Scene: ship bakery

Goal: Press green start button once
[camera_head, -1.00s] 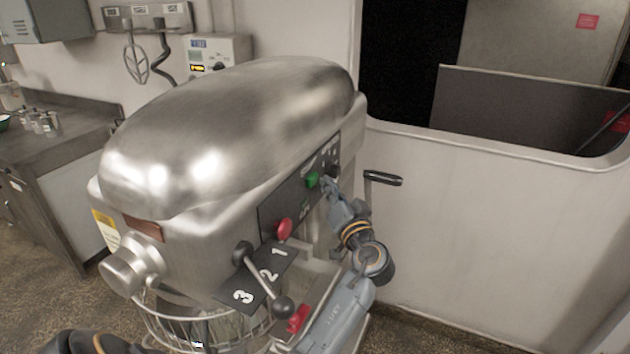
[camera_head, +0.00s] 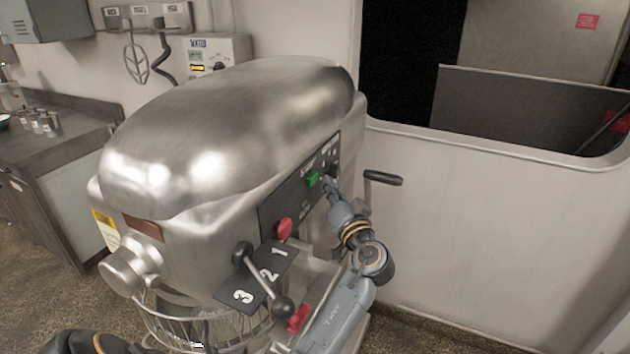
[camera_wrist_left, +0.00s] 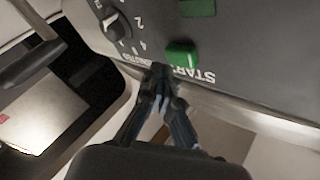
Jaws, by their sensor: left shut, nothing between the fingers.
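The green start button (camera_head: 313,179) is on the dark control panel on the side of the steel mixer (camera_head: 220,130). In the left wrist view the green button (camera_wrist_left: 182,55) sits above the inverted START lettering. My left gripper (camera_head: 328,183) is shut and empty, close to the panel just right of the button. In the left wrist view the closed fingertips (camera_wrist_left: 160,72) lie a little below and left of the button. I cannot tell whether they touch the panel. My right gripper is not in view.
A red button (camera_head: 285,228) and a black-knobbed speed lever (camera_head: 283,306) are lower on the mixer. A black handle (camera_head: 383,178) sticks out right of the gripper. A timer dial (camera_wrist_left: 115,24) is near the button. A wire bowl guard (camera_head: 190,328) is below.

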